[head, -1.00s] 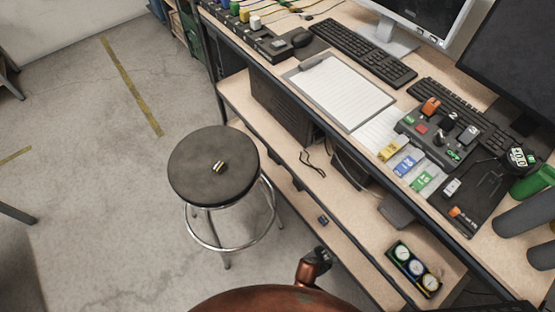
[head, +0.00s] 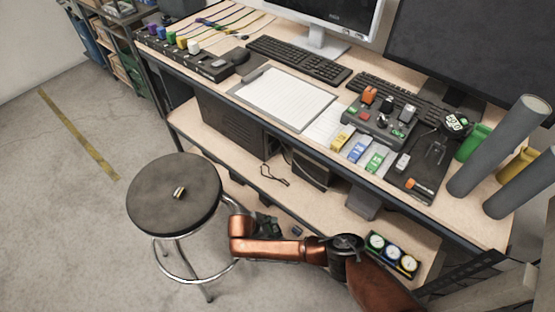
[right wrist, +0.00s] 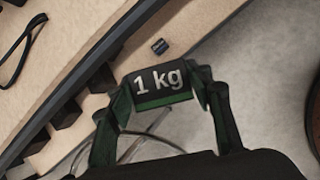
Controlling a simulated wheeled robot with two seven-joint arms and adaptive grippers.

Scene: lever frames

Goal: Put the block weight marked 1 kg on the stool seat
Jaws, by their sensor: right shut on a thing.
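The block weight marked 1 kg (right wrist: 158,84) is dark with a green band and shows clearly in the right wrist view. My right gripper (right wrist: 160,97) is shut on it, one finger on each side. In the head view my right gripper (head: 266,226) is just right of the stool, beside the lower shelf's edge; the weight is hard to make out there. The round dark stool seat (head: 155,208) is at the left of the head view, with a small brass-and-dark object (head: 179,193) lying near its middle. My left gripper is not in view.
The lower shelf (head: 235,160) holds a dark computer case (head: 235,125), a small dark blue item (head: 297,231) and a three-dial gauge panel (head: 391,254). The bench top is crowded with keyboards, a clipboard (head: 283,97) and tools. Most of the seat is bare.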

